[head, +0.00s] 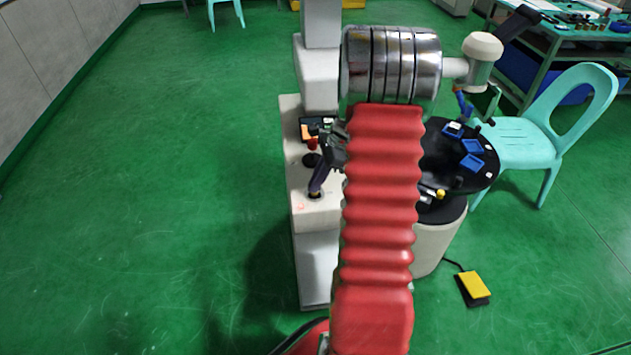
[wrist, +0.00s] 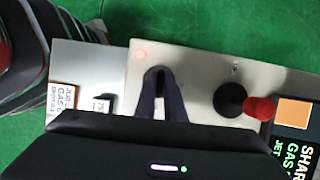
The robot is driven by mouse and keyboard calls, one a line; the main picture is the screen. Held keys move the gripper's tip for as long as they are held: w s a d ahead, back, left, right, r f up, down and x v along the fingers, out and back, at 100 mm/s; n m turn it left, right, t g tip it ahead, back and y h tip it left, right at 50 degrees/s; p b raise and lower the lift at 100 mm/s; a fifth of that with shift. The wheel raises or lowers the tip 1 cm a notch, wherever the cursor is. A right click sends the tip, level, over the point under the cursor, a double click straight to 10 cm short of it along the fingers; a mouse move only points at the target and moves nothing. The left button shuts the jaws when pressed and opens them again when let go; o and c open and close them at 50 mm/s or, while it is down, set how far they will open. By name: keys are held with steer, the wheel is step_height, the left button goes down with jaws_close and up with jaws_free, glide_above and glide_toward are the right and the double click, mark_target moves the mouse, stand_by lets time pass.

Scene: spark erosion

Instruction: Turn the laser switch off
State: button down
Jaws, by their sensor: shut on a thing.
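My gripper (head: 318,185) is low over the pale machine top in the head view. In the wrist view my gripper (wrist: 160,80) has its dark fingers close together, shut on the laser switch. The switch (head: 315,195) shows only as a small dark and tan round part at the fingertips; the fingers hide most of it, so its turned position cannot be told.
A black-based lever with a red ball (wrist: 258,108) stands right of my fingers in the wrist view, near an orange-and-black panel (wrist: 293,112). A round black table (head: 480,180) with blue trays and a turquoise chair (head: 520,140) stand to the right. A yellow pedal (head: 473,286) lies on the floor.

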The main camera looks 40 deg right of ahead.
steer(key=shift+w+d+n, duration=0.1)
steer(key=shift+w+n, duration=0.05)
steer(key=shift+n, duration=0.15)
steer(key=n, duration=0.2)
steer(key=n+g, duration=0.1)
steer(key=n, duration=0.1)
steer(key=shift+w+d+y, duration=0.15)
steer(key=shift+w+y, duration=0.05)
steer(key=shift+y, duration=0.2)
steer(key=n+g, duration=0.1)
steer(key=n, duration=0.1)
steer(key=n+g, duration=0.1)
steer(key=n, duration=0.2)
steer(key=shift+w+n+g, duration=0.15)
steer(key=shift+n+g, duration=0.15)
steer(key=n+g, duration=0.1)
steer(key=n, duration=0.2)
steer(key=shift+w+n+h, duration=0.15)
steer(key=shift+n+h, duration=0.15)
steer(key=shift+h, duration=0.1)
steer(key=shift+w+a+r+n+g+h, duration=0.15)
steer(key=shift+n+g+h, duration=0.2)
steer(key=shift+n, duration=0.7)
steer(key=shift+s+a+f+n+g+h, duration=0.1)
steer(key=shift+n+g+h, duration=0.2)
steer(key=shift+n, duration=0.75)
steer(key=shift+w, duration=0.1)
steer(key=c, duration=1.8)
jaws_free()
steer(key=shift+c, duration=0.2)
